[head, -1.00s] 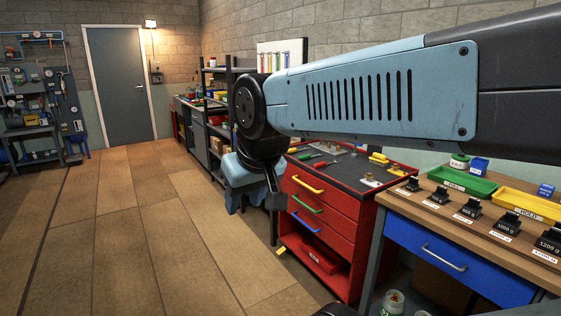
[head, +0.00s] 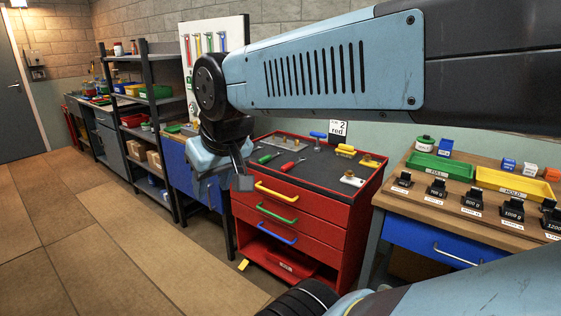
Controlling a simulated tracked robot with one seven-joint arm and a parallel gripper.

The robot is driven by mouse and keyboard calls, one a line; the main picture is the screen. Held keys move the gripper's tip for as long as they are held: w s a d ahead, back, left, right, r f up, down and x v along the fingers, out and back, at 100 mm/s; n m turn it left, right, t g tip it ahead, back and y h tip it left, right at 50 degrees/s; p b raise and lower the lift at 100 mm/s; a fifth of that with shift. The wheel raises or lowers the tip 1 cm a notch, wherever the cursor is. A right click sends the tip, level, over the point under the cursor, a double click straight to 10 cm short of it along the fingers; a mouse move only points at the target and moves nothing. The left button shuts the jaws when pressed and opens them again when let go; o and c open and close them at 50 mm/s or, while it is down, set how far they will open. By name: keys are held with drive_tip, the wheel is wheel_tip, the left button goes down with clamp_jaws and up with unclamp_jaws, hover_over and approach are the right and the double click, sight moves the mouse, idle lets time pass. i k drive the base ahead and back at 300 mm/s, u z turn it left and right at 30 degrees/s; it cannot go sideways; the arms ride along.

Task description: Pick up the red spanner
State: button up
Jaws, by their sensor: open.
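Several coloured, long narrow tools (head: 209,43) hang in a row on a white board (head: 228,80) at the back. They are too small for me to tell surely which is a red spanner. A red-handled tool (head: 289,166) lies on the dark top of the red tool trolley (head: 322,217); it looks more like a screwdriver. My gripper (head: 240,179) hangs downward at the trolley's left front corner in the head view, in front of the board and apart from the tools. It is open, with nothing seen in it; the arm partly hides its fingers.
A green-handled tool (head: 269,157) and yellow blocks (head: 345,150) share the trolley top. A blue-drawer bench (head: 432,243) with weights and trays stands at right. Dark shelving (head: 150,110) stands at back left. The wooden floor (head: 80,240) at left is clear.

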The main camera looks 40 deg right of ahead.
sight(290, 165)
drive_tip(key=z, duration=0.6)
drive_tip(key=i, duration=1.15)
drive_tip(key=z, duration=0.75)
drive_tip(key=k, duration=0.9)
drive_tip(key=z, duration=0.15)
drive_tip(key=i, duration=0.95)
drive_tip(key=u, duration=0.05)
